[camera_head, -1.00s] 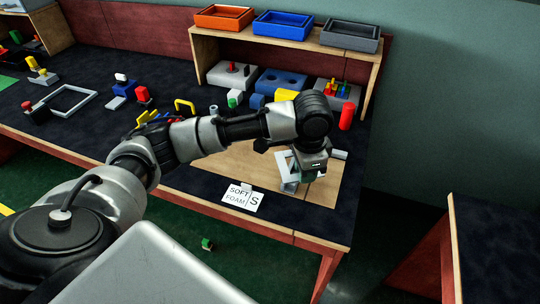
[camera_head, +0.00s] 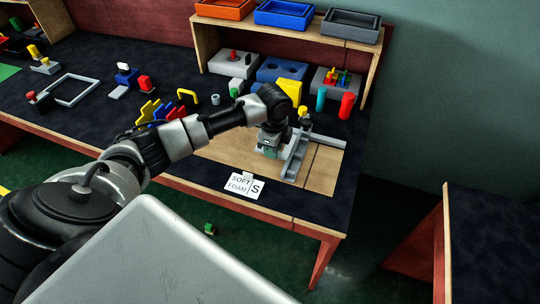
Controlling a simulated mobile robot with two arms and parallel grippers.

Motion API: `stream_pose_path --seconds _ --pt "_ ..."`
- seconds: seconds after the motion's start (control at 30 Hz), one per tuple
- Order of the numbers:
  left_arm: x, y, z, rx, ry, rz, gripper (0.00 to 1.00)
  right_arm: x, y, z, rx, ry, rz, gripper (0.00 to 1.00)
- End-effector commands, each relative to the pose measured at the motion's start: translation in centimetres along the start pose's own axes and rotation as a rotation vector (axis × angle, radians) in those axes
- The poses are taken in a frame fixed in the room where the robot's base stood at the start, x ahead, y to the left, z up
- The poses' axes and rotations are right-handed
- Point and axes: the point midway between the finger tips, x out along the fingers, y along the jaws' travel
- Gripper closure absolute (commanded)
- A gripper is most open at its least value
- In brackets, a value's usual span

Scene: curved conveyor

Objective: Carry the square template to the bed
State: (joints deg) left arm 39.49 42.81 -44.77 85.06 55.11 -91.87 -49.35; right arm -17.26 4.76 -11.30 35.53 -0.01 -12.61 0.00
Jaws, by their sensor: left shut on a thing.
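My left gripper (camera_head: 270,151) points down over the pale wooden bed (camera_head: 218,150) at the front right of the table. It is shut on a small grey-green piece, taken as the square template (camera_head: 269,154); the jaws hide most of it, so its shape and any contact with the bed are unclear. A grey L-shaped fence (camera_head: 297,156) lies on the bed just right of the gripper. My right gripper is not in view.
A label card (camera_head: 244,186) stands at the bed's front edge. Red (camera_head: 347,105) and teal (camera_head: 321,100) cylinders stand behind the bed. Colored parts (camera_head: 165,112) lie left of it; a shelf (camera_head: 300,48) with trays is behind. A grey frame (camera_head: 72,90) lies far left.

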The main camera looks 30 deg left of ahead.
Motion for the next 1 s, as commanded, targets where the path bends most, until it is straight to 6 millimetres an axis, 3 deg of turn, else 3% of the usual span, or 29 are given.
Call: stream_pose_path --seconds 0.23,0.5,0.87,0.9,1.0 --pt "1.3 -0.7 1.1 0.0 0.0 0.0 1.0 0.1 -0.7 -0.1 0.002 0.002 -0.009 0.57" --pt "4.7 -0.6 1.1 -0.001 -0.001 -0.001 1.0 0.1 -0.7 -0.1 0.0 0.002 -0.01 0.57" --pt "5.1 -0.6 1.1 0.0 0.0 -0.001 1.0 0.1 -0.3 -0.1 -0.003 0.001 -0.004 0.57" --pt "5.0 -0.6 1.1 0.0 0.0 -0.001 0.71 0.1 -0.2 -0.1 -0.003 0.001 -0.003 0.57" --pt "5.0 -0.6 1.1 0.0 0.0 -0.001 0.56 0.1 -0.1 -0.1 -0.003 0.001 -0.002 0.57"
